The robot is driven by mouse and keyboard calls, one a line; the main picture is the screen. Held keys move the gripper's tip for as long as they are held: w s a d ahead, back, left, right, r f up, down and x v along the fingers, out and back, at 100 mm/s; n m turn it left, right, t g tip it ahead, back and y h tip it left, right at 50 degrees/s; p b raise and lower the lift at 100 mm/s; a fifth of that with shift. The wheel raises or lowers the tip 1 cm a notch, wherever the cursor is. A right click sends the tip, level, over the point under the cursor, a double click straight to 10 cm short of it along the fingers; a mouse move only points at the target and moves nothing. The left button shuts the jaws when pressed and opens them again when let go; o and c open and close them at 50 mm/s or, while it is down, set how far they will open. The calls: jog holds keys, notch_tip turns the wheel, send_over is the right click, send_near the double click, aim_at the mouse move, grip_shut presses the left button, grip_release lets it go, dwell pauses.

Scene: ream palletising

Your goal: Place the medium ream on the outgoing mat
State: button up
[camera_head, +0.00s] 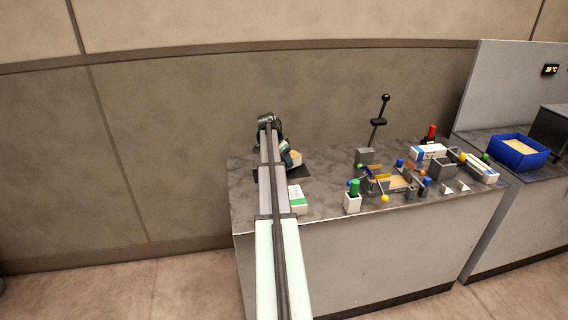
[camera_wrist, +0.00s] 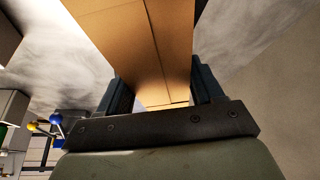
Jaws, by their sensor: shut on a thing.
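My gripper (camera_wrist: 162,92) is shut on a tan-sided, box-shaped ream (camera_wrist: 150,45), with one finger on each side in the wrist view. In the head view my gripper (camera_head: 287,157) is at the left end of the counter, and a small part of the held ream (camera_head: 296,157) shows beside it. A dark mat (camera_head: 297,173) lies there on the counter, partly hidden by my arm. The held ream is over or at the mat; I cannot tell whether it touches. I cannot read its size from these views.
A white ream with a green label (camera_head: 298,200) lies near the front edge, close to my arm. A tall black lever (camera_head: 378,122) stands behind.

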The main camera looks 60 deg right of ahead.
jog(key=shift+f, duration=0.95)
jog(key=shift+f, duration=0.1)
jog(key=o, duration=1.2)
jog(key=shift+c, duration=0.2)
jog(key=v, duration=1.2)
